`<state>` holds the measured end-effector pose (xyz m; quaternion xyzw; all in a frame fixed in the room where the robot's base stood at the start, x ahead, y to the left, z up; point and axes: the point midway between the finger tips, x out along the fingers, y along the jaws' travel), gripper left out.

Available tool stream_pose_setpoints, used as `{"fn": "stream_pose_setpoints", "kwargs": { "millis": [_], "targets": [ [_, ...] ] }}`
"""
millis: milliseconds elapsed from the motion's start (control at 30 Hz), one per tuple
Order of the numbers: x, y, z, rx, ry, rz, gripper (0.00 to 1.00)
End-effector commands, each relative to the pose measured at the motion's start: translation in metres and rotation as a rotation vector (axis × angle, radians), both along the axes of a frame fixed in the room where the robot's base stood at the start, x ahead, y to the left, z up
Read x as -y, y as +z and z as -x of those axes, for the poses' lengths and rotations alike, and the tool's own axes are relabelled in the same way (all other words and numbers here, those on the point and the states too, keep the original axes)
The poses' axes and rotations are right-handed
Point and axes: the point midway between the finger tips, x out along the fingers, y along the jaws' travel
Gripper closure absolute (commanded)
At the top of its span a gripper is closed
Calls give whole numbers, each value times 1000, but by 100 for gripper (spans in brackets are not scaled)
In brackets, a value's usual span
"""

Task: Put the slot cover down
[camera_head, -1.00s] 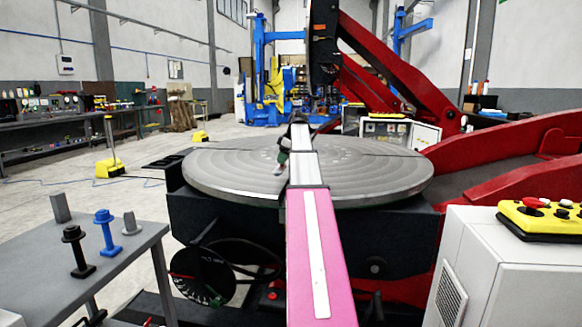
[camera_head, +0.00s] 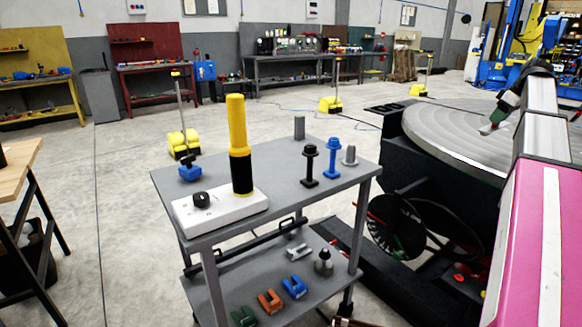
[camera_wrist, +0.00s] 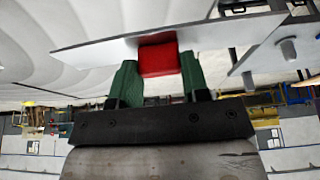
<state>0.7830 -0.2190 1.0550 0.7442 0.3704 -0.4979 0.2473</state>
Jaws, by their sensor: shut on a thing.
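My gripper (camera_wrist: 160,70) has green fingers, shut on the red grip of the slot cover. The slot cover (camera_wrist: 95,54) looks like a thin pale plate, spreading to both sides beyond the fingers in the wrist view. Only a small pale part of the cover (camera_head: 486,129) shows below the fingers there. I cannot tell whether it touches the turntable.
A grey trolley (camera_head: 285,204) stands left of the positioner. Its top holds a black bolt (camera_head: 309,166), a blue bolt (camera_head: 332,158), grey pieces and a white box (camera_head: 220,211) with a black-and-yellow post. Several clamps lie on its lower shelf. Open floor lies behind it.

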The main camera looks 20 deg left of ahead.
Motion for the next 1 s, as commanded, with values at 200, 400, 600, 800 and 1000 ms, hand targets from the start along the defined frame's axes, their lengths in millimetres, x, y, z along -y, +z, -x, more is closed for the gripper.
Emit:
{"fn": "stream_pose_setpoints", "kwargs": {
  "millis": [200,400,600,800,1000],
  "targets": [
    [-84,-4,-13,2,4,-1,89],
    [-160,-8,-19,1,2,0,89],
    [-235,-11,-18,1,0,0,89],
    [-308,-14,-11,2,-1,-1,89],
    [-380,-17,3,2,-4,-1,89]
  ]
}}
